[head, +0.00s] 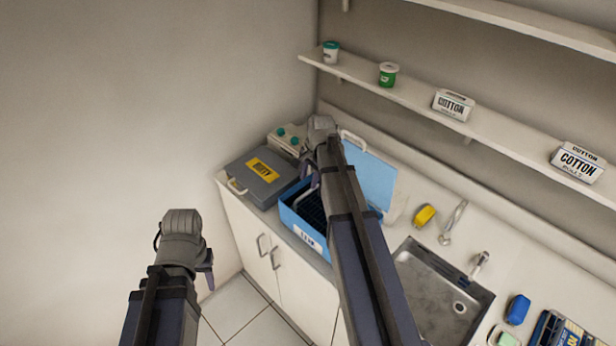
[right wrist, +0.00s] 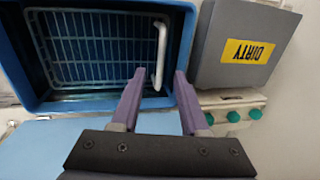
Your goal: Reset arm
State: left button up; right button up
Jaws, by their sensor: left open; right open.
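My left gripper (head: 208,278) is at the lower left of the head view, away from the counter, with only part of a finger showing. My right gripper (head: 311,178) is over the open blue box (head: 314,233). In the right wrist view its two purple fingers (right wrist: 160,82) are apart with nothing clamped. A white handle (right wrist: 161,50) in the blue box (right wrist: 185,50) shows beyond and between the fingertips; I cannot tell how far below them it is. A wire rack (right wrist: 95,48) lies inside the box.
A grey case labelled DIRTY (head: 262,178) stands left of the blue box. The blue lid (head: 372,178) is raised behind it. A yellow item (head: 424,215), taps and a metal sink (head: 440,295) are to the right. A shelf (head: 420,108) with cups and cotton boxes runs above.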

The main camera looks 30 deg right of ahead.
dwell(0.4)
jog(key=s+a+f+n+g+h+b, duration=0.1)
jog(key=s+a+f+n+b, duration=0.3)
jog(key=s+a+n, duration=0.5)
jog(key=s+a+f+n+g+h+b, duration=0.1)
jog(key=s+a+f+n+b, duration=0.3)
jog(key=s+a+n, duration=0.5)
jog(key=shift+s+a+f, duration=0.2)
jog(key=shift+s+a, duration=1.25)
jog(key=shift+a, duration=3)
jog(key=shift+c, duration=0.2)
